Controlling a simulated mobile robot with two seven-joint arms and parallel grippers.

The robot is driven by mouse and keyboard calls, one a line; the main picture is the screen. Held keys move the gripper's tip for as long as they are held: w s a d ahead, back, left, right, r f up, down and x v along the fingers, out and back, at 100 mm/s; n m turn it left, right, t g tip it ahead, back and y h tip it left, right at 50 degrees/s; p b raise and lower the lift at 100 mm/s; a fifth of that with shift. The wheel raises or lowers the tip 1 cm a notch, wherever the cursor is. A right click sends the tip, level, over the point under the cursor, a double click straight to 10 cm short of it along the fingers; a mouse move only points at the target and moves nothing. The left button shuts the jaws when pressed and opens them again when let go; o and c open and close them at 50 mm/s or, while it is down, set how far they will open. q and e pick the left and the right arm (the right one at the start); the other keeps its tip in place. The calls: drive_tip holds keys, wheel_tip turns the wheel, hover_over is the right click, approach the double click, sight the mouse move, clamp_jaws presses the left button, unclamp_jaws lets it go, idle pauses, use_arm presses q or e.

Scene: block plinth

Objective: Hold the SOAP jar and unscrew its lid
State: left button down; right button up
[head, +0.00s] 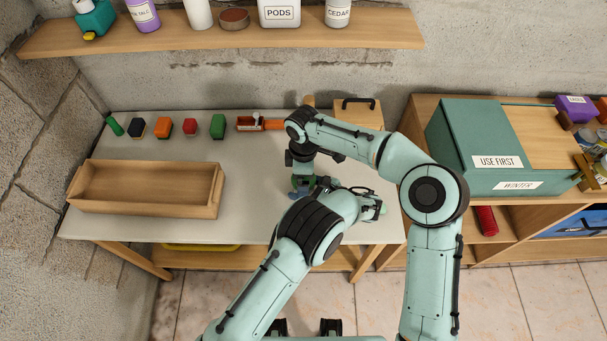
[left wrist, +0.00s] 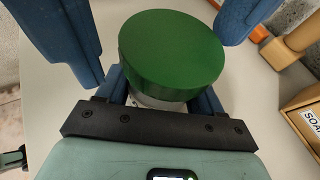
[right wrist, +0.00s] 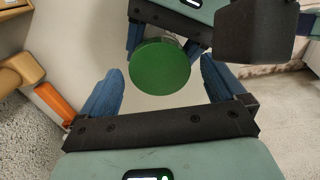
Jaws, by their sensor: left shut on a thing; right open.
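The SOAP jar (left wrist: 158,103) shows as a strip of pale body under its wide round green lid (left wrist: 170,48) in the left wrist view. Its label is hidden. My left gripper (left wrist: 163,88) is shut on the jar's body, just below the lid. My right gripper (right wrist: 160,78) is open, pointing down, with one blue finger on each side of the lid (right wrist: 160,66). Gaps show between these fingers and the lid. In the head view my forearms and wrists hide most of the jar above the grey table.
An open wooden tray (head: 145,209) stands on the table's left. Several small coloured items line the back edge. A wooden box with a black handle (head: 357,103) is at back right; its partly cut label reads "SOA" in the left wrist view. A shelf (head: 220,36) hangs above.

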wheel_tip(320, 180, up, 4)
drive_tip(key=shift+f, duration=0.25)
drive_tip(key=shift+r, duration=0.25)
drive_tip(key=shift+c, duration=1.4)
drive_tip(key=m, duration=0.2)
drive_tip(key=r+m, duration=0.1)
drive_tip(key=m, duration=0.3)
drive_tip(key=shift+r, duration=0.35)
drive_tip(key=m, duration=0.2)
drive_tip(key=r+m, duration=0.1)
drive_tip(key=m, duration=0.3)
drive_tip(key=shift+r, duration=0.25)
drive_tip(key=shift+r+m, duration=0.1)
drive_tip(key=shift+m, duration=0.3)
wheel_tip(320, 180, down, 8)
